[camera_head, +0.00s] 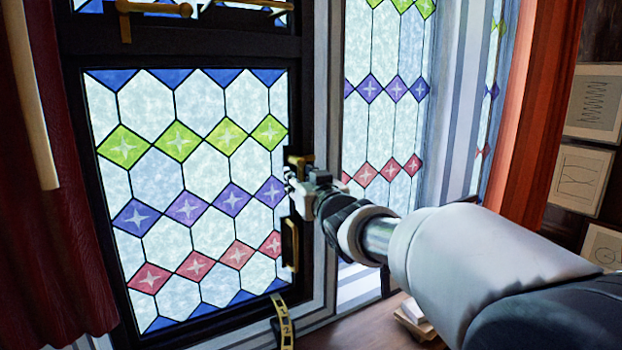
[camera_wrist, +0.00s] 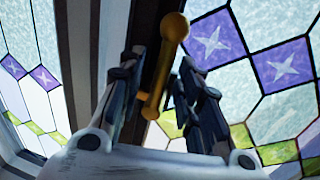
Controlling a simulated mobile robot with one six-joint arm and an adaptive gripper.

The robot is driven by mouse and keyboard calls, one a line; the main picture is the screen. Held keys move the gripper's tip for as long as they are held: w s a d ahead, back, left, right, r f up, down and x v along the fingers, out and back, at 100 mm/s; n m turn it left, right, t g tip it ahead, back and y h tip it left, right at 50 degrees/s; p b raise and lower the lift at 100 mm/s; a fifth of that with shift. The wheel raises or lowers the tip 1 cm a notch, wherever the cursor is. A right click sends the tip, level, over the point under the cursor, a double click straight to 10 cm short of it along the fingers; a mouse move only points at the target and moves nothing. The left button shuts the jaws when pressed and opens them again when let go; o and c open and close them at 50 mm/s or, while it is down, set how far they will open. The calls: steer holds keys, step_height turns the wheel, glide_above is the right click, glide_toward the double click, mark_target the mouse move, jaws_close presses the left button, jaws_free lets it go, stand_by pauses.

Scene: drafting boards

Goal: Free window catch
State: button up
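The leaded window (camera_head: 190,200) has a dark frame and coloured diamond panes. A brass catch (camera_head: 298,160) sits on its right frame edge, partly hidden by my gripper (camera_head: 300,178). In the wrist view a brass lever with a round knob (camera_wrist: 174,28) rises between the two fingers of my gripper (camera_wrist: 162,65). The fingers stand apart on either side of it, with a gap visible at the right; I see no firm contact. A second brass fitting (camera_head: 290,245) is lower on the same frame edge.
A yellow strip with black numerals (camera_head: 285,325) is at the window's bottom right corner. Brass fittings (camera_head: 150,8) are on the upper sash. A dark red curtain (camera_head: 60,200) hangs left, an orange-red one (camera_head: 535,110) right. Papers (camera_head: 415,318) lie on the wooden surface below my arm.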

steer(key=shift+w, duration=0.15)
jaws_close()
stand_by(0.4)
stand_by(0.4)
